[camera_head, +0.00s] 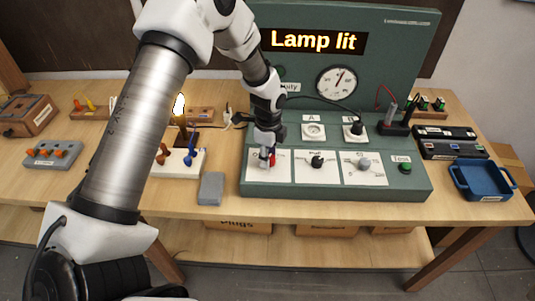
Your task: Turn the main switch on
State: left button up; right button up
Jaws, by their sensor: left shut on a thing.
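The green control board (335,193) stands on the wooden table, with a display (313,40) reading "Lamp lit". A red switch handle (272,158) shows at the leftmost white plate (282,172) of its front panel; I take it for the main switch. My left gripper (267,155) is shut on the red handle and hides part of it and of the plate. The lamp (179,106) glows to the left of the board. My right gripper is not in view.
Two more switch plates, one with a black knob (317,161) and one with a grey knob (364,164), lie to the right, then a green button (404,167). A blue tray (481,180) stands at the right. A grey block (211,188) lies left of the board.

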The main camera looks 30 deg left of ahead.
pick_arm(q)
jog(key=shift+s+f+m, duration=0.1)
jog(key=shift+f+m, duration=0.05)
jog(key=shift+m, duration=2.05)
jog(key=shift+d, duration=0.1)
jog(key=o, duration=1.1)
jog(key=shift+o, duration=0.2)
jog(key=shift+d, duration=0.1)
notch_tip(320, 180, up, 12)
